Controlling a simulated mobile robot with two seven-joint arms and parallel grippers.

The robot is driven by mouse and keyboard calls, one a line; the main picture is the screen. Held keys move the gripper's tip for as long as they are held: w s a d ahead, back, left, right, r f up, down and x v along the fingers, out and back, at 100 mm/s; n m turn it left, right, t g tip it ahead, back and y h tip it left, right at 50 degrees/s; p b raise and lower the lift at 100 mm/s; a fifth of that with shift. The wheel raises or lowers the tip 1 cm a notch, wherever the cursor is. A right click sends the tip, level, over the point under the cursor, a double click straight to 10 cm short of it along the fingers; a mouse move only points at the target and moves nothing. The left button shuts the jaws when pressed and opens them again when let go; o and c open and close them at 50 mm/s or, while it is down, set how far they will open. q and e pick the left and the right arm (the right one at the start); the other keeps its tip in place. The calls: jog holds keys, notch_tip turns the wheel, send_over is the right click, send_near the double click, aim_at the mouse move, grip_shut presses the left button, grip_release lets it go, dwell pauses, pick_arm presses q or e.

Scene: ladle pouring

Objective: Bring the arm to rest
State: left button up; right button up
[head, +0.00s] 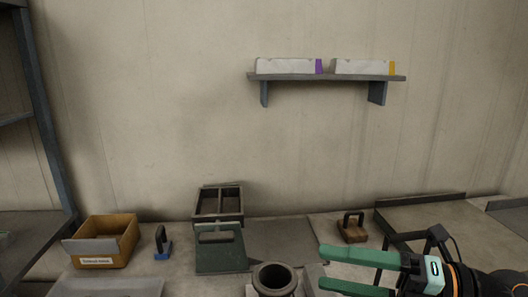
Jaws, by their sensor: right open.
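My right gripper (322,267) comes in from the lower right with its two green fingers apart, pointing left. Nothing shows between the fingers. My left gripper is not in view. A dark round pot (273,281) stands at the bottom middle, to the left of the fingertips and apart from them in the picture. Its lower part is cut off by the frame edge.
A green stand (220,250) and dark divided tray (217,203) are left of the pot. A labelled box (100,242) and blue-based handled block (162,243) stand further left. A brown handled block (353,230) is behind my gripper. A wall shelf (325,76) holds two pale blocks.

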jog(key=w+d+m+t+h, duration=0.55)
jog(key=m+t, duration=0.75)
jog(key=m, duration=0.4)
jog(key=s+d+f+m+g+h, duration=0.1)
jog(key=d+f+m+g+h, duration=0.25)
jog(key=f+m+h, duration=0.4)
jog(key=s+d+f+m+g+h, duration=0.15)
jog(key=d+f+m+h, duration=0.3)
jog(key=f, duration=0.65)
jog(key=s+a+f+m+g+y, duration=0.1)
jog(key=s+a+f+m+g, duration=0.1)
jog(key=s+f+g, duration=0.5)
jog(key=s+a+f+m+g, duration=0.2)
jog(key=s+f+g, duration=0.2)
jog(key=s+f, duration=0.6)
jog(key=w+a+f+t+y+p, duration=0.2)
jog(key=w+a+f+t+p, duration=0.1)
jog(key=a+f+t+p, duration=0.1)
jog(key=shift+f+t+p, duration=0.25)
jog(key=shift+t+p, duration=0.6)
jog(key=shift+t, duration=0.05)
